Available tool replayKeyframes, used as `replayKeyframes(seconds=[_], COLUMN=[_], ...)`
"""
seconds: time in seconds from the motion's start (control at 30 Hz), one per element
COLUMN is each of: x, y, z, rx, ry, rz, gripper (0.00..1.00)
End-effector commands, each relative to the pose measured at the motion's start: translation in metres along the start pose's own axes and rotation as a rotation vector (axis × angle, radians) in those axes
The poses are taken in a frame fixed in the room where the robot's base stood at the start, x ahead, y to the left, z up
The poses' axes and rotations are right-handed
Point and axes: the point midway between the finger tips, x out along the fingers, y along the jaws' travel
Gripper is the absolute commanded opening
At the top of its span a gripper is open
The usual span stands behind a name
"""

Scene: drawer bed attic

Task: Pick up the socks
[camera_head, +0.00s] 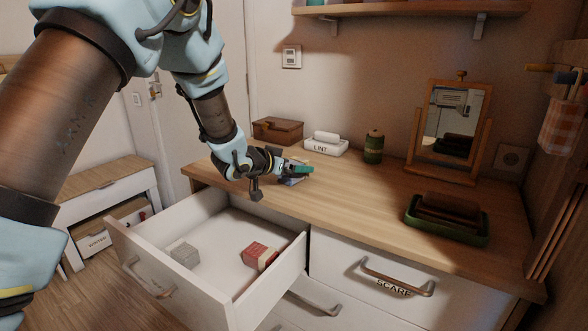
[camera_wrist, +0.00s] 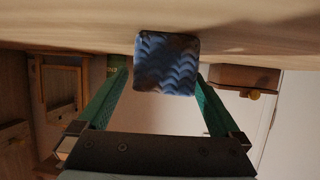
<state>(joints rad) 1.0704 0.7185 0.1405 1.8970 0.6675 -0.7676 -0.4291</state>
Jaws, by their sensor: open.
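A small blue folded bundle with a wavy pattern, which looks like the socks (camera_head: 291,182), lies on the wooden top of the dresser. In the wrist view the socks (camera_wrist: 167,63) show close up between the two green fingers. My gripper (camera_head: 302,170) is open just above and around the bundle, with its fingers pointing to the right. In the wrist view my gripper (camera_wrist: 162,76) has one finger on each side of the socks. I cannot tell whether the fingers touch them. In the head view the gripper partly hides the socks.
An open drawer (camera_head: 151,262) below holds a grey folded bundle (camera_head: 184,253) and a red one (camera_head: 260,257). On the dresser top (camera_head: 345,200) stand a brown box (camera_head: 278,130), a LINT tray (camera_head: 325,147), a green jar (camera_head: 373,148), a mirror (camera_head: 449,122) and a green tray (camera_head: 446,229).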

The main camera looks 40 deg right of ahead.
Motion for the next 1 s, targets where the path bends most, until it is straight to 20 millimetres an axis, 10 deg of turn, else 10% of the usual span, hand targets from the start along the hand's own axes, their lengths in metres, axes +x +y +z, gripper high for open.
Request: replayKeyframes(seconds=[0.3,1.0], x=[0.0045,0.0042], y=[-0.0003,-0.0003], z=[0.0002,0.0003], rx=[0.000,0.000], ry=[0.000,0.000], rz=[-0.001,-0.001], gripper=[0.98,0.19])
